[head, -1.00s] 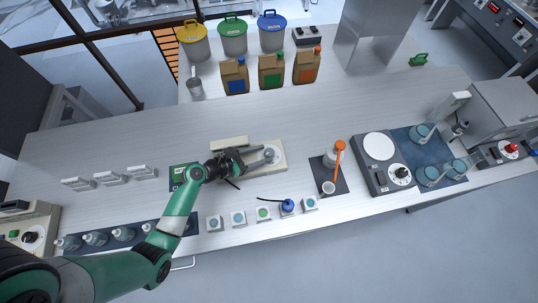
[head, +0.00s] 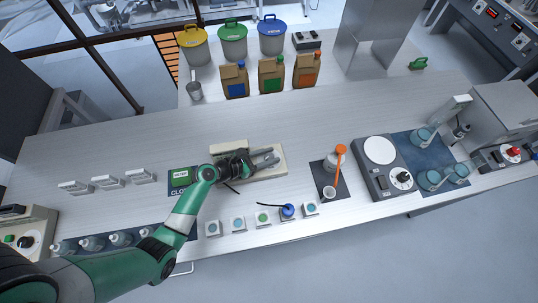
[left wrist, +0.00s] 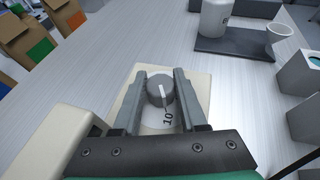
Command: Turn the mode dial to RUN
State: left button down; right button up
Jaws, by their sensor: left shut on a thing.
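A round grey dial (left wrist: 160,88) with a white pointer line sits on a cream base (left wrist: 133,104) in the left wrist view. The line points towards a printed "10" on a pale disc; I can read no RUN mark. My left gripper (left wrist: 160,78) has one finger on each side of the dial and is shut on it. In the head view, my left gripper (head: 271,158) reaches over the cream base (head: 280,173) from the left, and its fingers largely cover the dial. My right gripper is not in view.
A dark mat (head: 323,180) with a white bottle (head: 334,162) and small cup lies to the right.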

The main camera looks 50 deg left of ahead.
pick_arm(q)
jog(key=shift+r+n+p, duration=0.15)
jog(key=shift+n+p, duration=0.15)
jog(key=shift+p, duration=0.4)
jog(key=n+y+p, duration=0.2)
jog(key=y+p, duration=0.1)
jog(key=p, duration=0.1)
jog(key=n+y+p, duration=0.3)
jog(key=p, duration=0.2)
jog(key=shift+w+d+r, duration=0.15)
jog(key=shift+d+r, duration=0.05)
jog(key=shift+f+n+y+p, duration=0.1)
jog(key=shift+n+y+p, duration=0.3)
jog(key=shift+y, duration=0.3)
jog(key=shift+f+n+g+y, duration=0.1)
jog(key=shift+n+g+y, duration=0.3)
jog(key=shift+n+y, duration=0.15)
jog(key=shift+f+n+g+y+b, duration=0.2)
jog(key=shift+n+g+y+b, duration=0.6)
jog(key=shift+n+y, duration=0.35)
jog(key=shift+a+r+n+g+y+b, duration=0.1)
jog(key=shift+n+g+y+b, duration=0.7)
jog(key=shift+n+y+b, duration=0.2)
